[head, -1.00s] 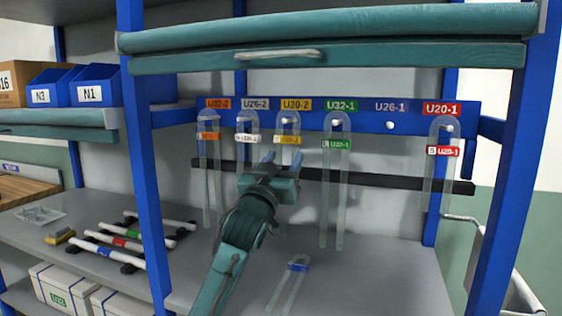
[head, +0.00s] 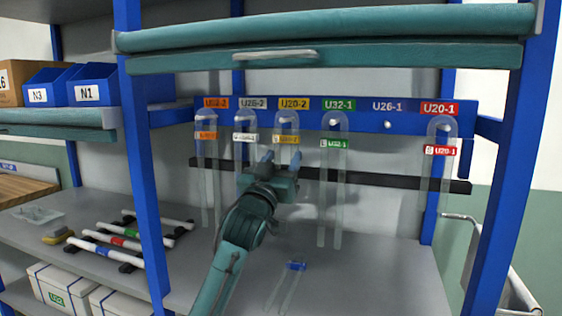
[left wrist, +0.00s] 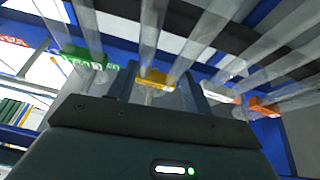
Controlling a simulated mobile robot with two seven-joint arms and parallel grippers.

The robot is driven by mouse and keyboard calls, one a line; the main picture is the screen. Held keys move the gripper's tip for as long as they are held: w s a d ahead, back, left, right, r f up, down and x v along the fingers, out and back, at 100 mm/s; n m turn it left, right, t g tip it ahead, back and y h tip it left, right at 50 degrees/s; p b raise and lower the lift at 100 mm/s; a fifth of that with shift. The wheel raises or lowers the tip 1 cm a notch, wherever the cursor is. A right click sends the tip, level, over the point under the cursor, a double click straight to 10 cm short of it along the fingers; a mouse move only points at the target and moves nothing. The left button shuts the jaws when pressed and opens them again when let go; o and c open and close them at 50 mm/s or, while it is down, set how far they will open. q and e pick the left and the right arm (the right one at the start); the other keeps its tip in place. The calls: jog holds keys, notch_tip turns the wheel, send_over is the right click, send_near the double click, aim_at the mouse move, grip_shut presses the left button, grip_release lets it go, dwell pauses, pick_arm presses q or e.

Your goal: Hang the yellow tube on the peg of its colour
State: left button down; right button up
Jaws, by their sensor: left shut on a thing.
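The yellow tube is a clear U-shaped tube with a yellow tag (head: 286,139). It stands bend-up in front of the blue rail, under the yellow U20-2 label (head: 295,104), with its bend (head: 288,116) at peg height. Whether the bend rests on the peg cannot be told. My left gripper (head: 280,158) is shut on this tube just below its tag, and its hand hides the lower legs. In the left wrist view the yellow tag (left wrist: 155,79) sits between the fingers. My right gripper is out of view.
Clear tubes with orange (head: 206,135), white (head: 245,137), green (head: 334,143) and red (head: 440,150) tags hang along the rail (head: 360,123). The U26-1 peg (head: 388,126) is bare. A blue-tagged tube (head: 295,266) lies on the grey shelf. Blue posts flank the bay.

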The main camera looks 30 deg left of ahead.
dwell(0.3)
pick_arm(q)
grip_release()
dwell(0.6)
dwell(0.6)
jog(key=shift+s, duration=0.1)
jog(key=r+v, duration=0.1)
jog(key=v, duration=0.7)
jog(key=shift+s+b, duration=0.4)
jog(key=shift+s, duration=0.05)
dwell(1.3)
jog(key=shift+s+d, duration=0.1)
jog(key=shift+d, duration=0.1)
